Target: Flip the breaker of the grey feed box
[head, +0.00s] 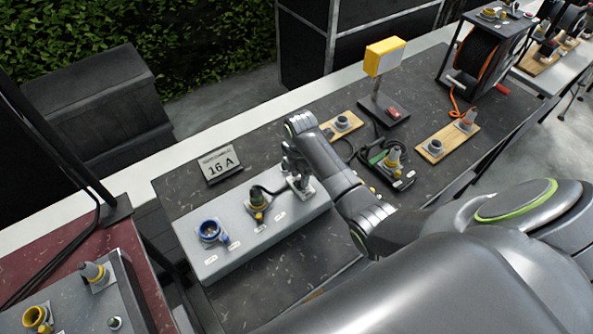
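The grey feed box (262,243) lies on the dark table, with several small white labels along its front. A blue socket (209,230) sits at its left end. A yellow connector (257,203) with a dark cable stands near its middle. My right arm reaches over the box's right end, and my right gripper (297,178) points down at a pale fitting (304,189) there. The gripper and arm cover part of this end. I cannot make out the breaker lever, whether the fingers touch anything, or whether they are open. My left gripper is out of view.
A "16 A" sign (219,164) stands behind the box. Sockets on wooden boards (447,143), a yellow box on a post (384,57) and a cable reel (487,55) stand to the right. A second grey box (66,300) is at the lower left.

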